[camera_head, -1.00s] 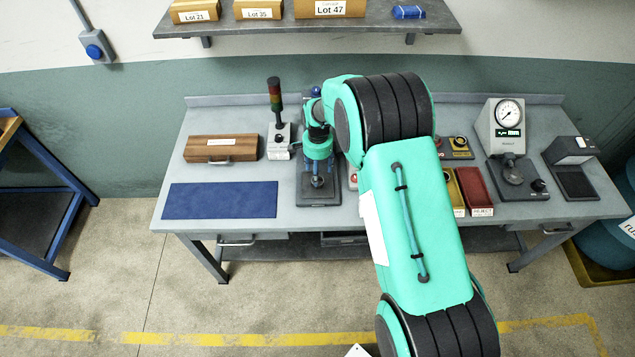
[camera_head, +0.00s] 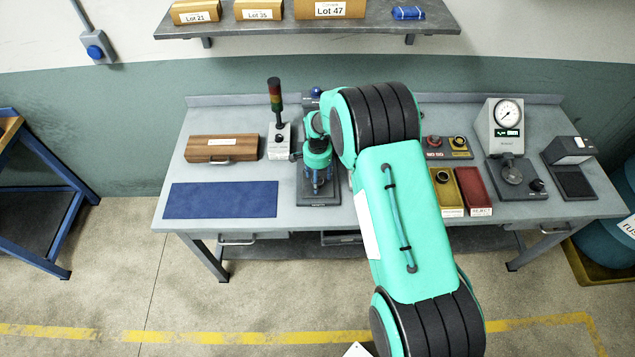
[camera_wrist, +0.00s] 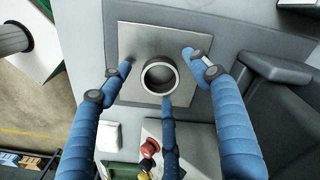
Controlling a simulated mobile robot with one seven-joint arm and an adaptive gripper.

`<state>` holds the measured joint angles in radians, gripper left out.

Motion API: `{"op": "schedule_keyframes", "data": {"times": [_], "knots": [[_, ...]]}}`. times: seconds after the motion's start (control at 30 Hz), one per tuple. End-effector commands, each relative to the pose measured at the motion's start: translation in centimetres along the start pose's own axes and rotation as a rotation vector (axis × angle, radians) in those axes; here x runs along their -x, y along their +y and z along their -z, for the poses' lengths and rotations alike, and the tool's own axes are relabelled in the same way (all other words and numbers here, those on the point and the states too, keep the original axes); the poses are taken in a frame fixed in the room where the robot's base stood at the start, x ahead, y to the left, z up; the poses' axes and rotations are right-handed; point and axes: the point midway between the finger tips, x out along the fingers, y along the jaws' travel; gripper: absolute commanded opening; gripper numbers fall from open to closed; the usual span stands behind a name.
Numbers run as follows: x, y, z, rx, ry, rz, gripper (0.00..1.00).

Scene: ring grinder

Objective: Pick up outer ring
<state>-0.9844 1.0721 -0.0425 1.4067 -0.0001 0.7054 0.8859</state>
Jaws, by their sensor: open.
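The outer ring (camera_wrist: 148,82) is a dark metal ring with an open centre. In the wrist view it lies flat on a square grey metal plate (camera_wrist: 138,38). My gripper (camera_wrist: 160,73) is open, with three blue fingers spread around the ring and visible gaps between them and it. In the head view my gripper (camera_head: 319,184) points down over the dark-based fixture (camera_head: 319,200) at the middle of the bench. The ring is hidden there behind my gripper.
A blue mat (camera_head: 220,200) and a wooden box (camera_head: 221,149) lie left, with a signal tower (camera_head: 277,130) beside the fixture. To the right are a yellow bin (camera_head: 447,192), a red bin (camera_head: 473,188), a button box (camera_head: 434,147) and a dial gauge stand (camera_head: 507,125).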

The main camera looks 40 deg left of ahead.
Motion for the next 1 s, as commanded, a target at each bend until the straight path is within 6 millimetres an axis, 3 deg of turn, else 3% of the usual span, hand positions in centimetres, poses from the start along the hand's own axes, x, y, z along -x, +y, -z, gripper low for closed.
{"op": "schedule_keyframes", "data": {"times": [0.1, 0.4, 0.77, 1.0], "knots": [[0.0, 0.0, 0.0, 0.000, 0.000, 0.000, 0.62], [0.0, 0.0, 0.0, 0.000, 0.000, 0.000, 0.06], [0.2, 0.0, 0.0, 0.000, 0.001, 0.001, 0.06], [1.4, -0.1, 0.1, 0.000, 0.002, 0.002, 0.06]]}}
